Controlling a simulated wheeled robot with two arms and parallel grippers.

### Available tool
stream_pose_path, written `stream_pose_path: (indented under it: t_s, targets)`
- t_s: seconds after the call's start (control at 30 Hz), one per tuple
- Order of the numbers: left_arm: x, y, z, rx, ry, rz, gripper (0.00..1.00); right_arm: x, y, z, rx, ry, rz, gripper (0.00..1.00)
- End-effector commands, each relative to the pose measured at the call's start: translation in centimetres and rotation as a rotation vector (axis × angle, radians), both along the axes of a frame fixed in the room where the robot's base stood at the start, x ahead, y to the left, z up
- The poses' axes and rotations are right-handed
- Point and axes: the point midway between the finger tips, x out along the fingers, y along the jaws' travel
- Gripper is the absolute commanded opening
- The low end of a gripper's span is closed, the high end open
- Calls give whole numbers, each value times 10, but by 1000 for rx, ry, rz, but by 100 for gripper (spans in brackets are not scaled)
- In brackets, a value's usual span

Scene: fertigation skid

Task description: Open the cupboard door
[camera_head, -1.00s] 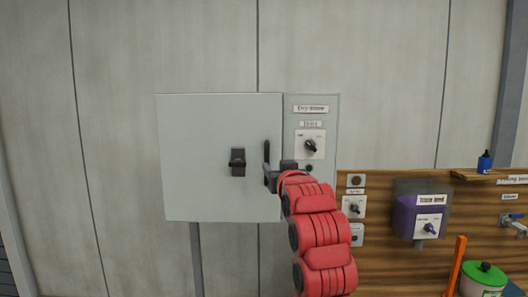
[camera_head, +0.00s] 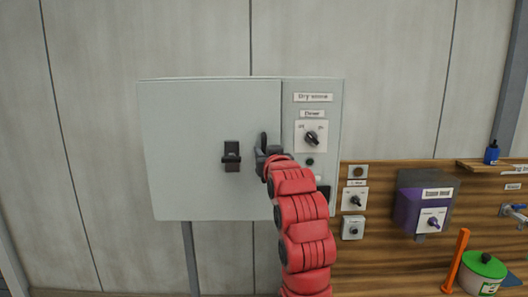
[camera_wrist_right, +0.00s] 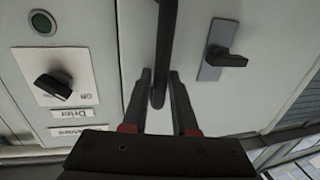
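The cupboard is a pale grey wall box. Its door (camera_head: 190,120) looks closed. A black upright bar handle (camera_head: 263,140) is near the door's right edge; it also shows in the right wrist view (camera_wrist_right: 166,45). Left of it on the door is a black latch (camera_head: 231,156) with its lever lying crosswise on a plate, seen again in the right wrist view (camera_wrist_right: 224,60). My right gripper (camera_head: 264,155) is at the handle's lower part. In the right wrist view the fingers (camera_wrist_right: 160,100) are open, one on each side of the handle's lower end, with gaps. My left gripper is out of view.
Right of the door, a fixed panel (camera_head: 334,120) carries a rotary switch (camera_head: 311,138) and a small button. Further right, a wooden board (camera_head: 380,255) holds switches and a purple box (camera_head: 408,215). A green-lidded pot (camera_head: 484,265) stands lower right. The wall left of the cupboard is bare.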

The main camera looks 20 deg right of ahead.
Motion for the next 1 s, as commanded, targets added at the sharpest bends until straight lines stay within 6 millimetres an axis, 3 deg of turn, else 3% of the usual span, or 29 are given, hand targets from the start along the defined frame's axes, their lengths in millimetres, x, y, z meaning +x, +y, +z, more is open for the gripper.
stream_pose_path:
  t_s: [0.03, 0.13, 1.0]
  targets:
    - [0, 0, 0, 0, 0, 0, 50, 0, 0, 0, 0, 0, 0, 15]
    - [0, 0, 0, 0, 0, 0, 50, 0, 0, 0, 0, 1, 0, 0]
    - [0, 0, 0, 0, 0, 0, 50, 0, 0, 0, 0, 0, 0, 0]
